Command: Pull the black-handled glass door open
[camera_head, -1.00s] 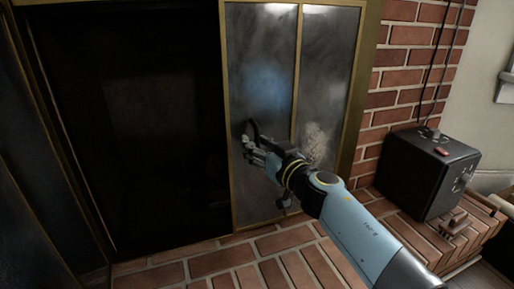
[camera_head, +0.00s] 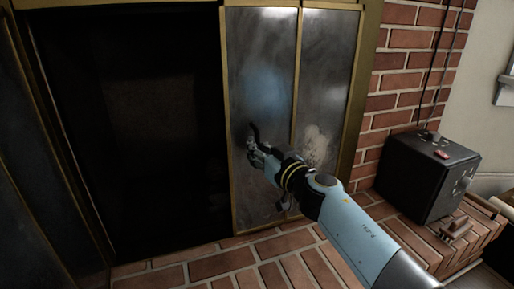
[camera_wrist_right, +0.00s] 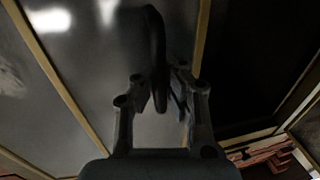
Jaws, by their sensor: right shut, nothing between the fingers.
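The glass door (camera_head: 266,62) is a brass-framed, smoky two-pane panel on the right side of the fireplace opening. Its black handle (camera_head: 253,130) is a curved bar on the left pane, and it also shows in the right wrist view (camera_wrist_right: 157,50). My right gripper (camera_head: 256,150) is at the handle's lower end, in front of the pane. In the wrist view the handle overlaps the space between its finger links, but the gripper is shut with nothing held. The exact fingertip contact is hidden. My left gripper is out of view.
The fireplace opening (camera_head: 150,120) is dark and open left of the door. Another framed glass panel (camera_head: 35,200) stands at far left. A brick hearth (camera_head: 235,262) runs below. A black box (camera_head: 420,170) with knobs sits on the brick ledge at right, by the brick wall (camera_head: 405,60).

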